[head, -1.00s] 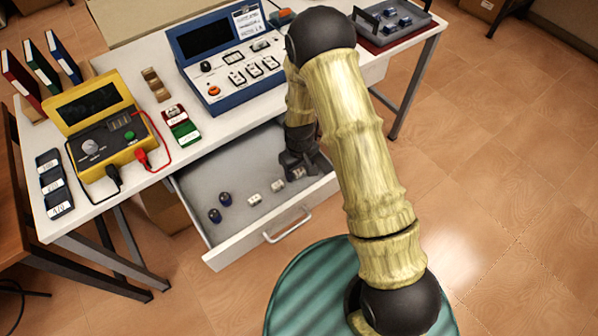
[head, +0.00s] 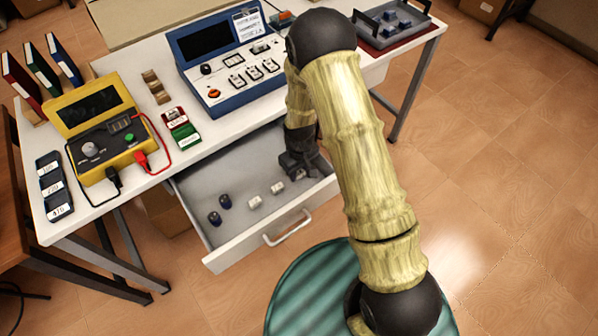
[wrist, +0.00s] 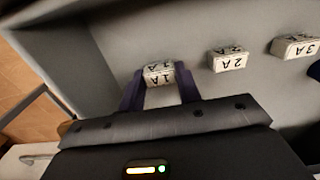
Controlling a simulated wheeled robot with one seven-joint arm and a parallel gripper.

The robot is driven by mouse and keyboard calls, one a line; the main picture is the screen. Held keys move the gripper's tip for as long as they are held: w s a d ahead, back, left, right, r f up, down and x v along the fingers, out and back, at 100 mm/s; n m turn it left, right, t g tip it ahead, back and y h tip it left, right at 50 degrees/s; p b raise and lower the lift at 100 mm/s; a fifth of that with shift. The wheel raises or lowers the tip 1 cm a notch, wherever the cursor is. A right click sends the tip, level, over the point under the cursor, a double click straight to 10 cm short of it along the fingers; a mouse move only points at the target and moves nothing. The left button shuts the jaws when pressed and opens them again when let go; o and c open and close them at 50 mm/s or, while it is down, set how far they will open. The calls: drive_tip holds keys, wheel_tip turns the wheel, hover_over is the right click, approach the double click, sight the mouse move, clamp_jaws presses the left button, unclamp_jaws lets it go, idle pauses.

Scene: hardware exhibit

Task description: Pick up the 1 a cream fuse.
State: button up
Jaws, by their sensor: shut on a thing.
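The cream fuse marked 1 A (wrist: 159,75) is between the two fingers of my gripper (wrist: 160,82) in the wrist view, with the fingers closed on its sides. Whether it touches the drawer floor I cannot tell. In the head view my gripper (head: 300,170) is inside the open drawer at its right end, and the fuse is mostly hidden there. The cream fuses marked 2 A (wrist: 229,60) and 3 A (wrist: 295,47) lie in a row to the right in the wrist view. In the head view these two (head: 277,188) (head: 254,202) lie to the left of my gripper.
The open drawer (head: 224,254) has low walls around my gripper and also holds two dark blue parts (head: 225,201) at its left. Above it, the white table (head: 110,205) carries a yellow meter (head: 92,172), a blue console (head: 190,75) and a grey tray (head: 425,30).

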sight(300, 172)
wheel_tip(300, 172, up, 10)
drive_tip(key=shift+f, duration=0.15)
idle(0.7)
